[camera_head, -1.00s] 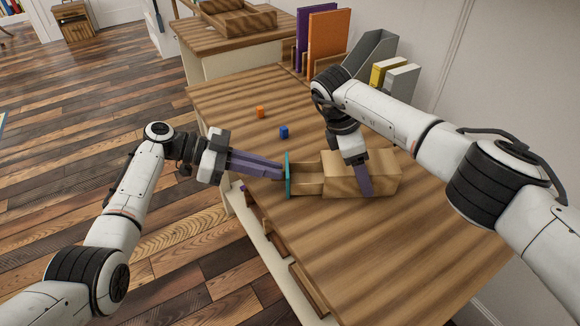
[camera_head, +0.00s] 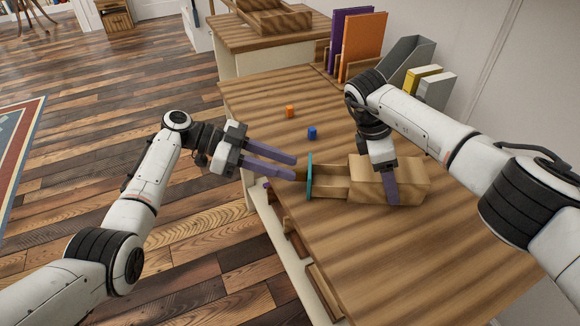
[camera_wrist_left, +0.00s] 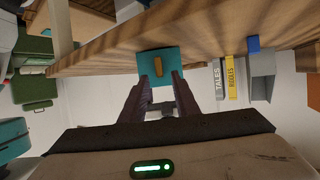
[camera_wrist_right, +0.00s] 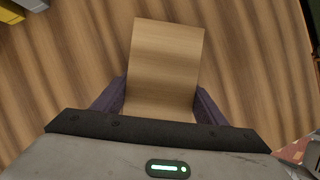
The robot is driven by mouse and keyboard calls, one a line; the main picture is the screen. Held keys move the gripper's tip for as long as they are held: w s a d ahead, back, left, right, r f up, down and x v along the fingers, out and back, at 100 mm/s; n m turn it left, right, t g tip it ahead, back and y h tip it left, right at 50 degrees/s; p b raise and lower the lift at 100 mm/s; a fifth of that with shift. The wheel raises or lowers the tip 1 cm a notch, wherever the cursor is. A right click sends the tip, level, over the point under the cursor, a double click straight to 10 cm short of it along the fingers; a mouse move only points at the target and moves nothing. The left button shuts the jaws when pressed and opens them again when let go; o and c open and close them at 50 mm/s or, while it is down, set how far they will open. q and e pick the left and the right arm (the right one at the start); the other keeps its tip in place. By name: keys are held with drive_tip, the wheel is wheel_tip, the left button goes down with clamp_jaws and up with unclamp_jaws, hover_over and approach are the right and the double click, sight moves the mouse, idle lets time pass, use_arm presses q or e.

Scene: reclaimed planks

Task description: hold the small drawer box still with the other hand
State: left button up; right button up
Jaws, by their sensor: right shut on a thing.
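The small drawer box (camera_head: 415,180) is light wood and lies on the plank table. Its drawer (camera_head: 332,182) is pulled partly out to the left, with a teal front (camera_head: 309,176). In the left wrist view the teal front (camera_wrist_left: 174,57) carries a small wooden handle (camera_wrist_left: 146,70). My right gripper (camera_head: 390,186) is shut on the box from above. In the right wrist view its fingers lie on both sides of the box (camera_wrist_right: 165,65); its far finger is hidden in the head view. My left gripper (camera_head: 294,167) is open and empty, just left of the handle.
An orange cube (camera_head: 290,111) and a blue cube (camera_head: 312,133) stand on the table behind the drawer. A purple book (camera_head: 349,35), an orange book (camera_head: 362,48) and a grey file holder (camera_head: 409,62) stand at the back. The front right of the table (camera_head: 430,260) is clear.

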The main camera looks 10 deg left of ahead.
use_arm(q)
drive_tip(key=v, duration=0.9)
drive_tip(key=shift+a+r, duration=0.2)
drive_tip(key=shift+a, duration=0.2)
use_arm(e)
drive_tip(key=o, duration=1.6)
drive_tip(key=p+v, duration=0.3)
drive_tip(key=v, duration=0.4)
use_arm(q)
wheel_tip(320, 180, up, 3)
drive_tip(key=shift+f, duration=0.1)
use_arm(e)
drive_tip(key=shift+o, duration=0.3)
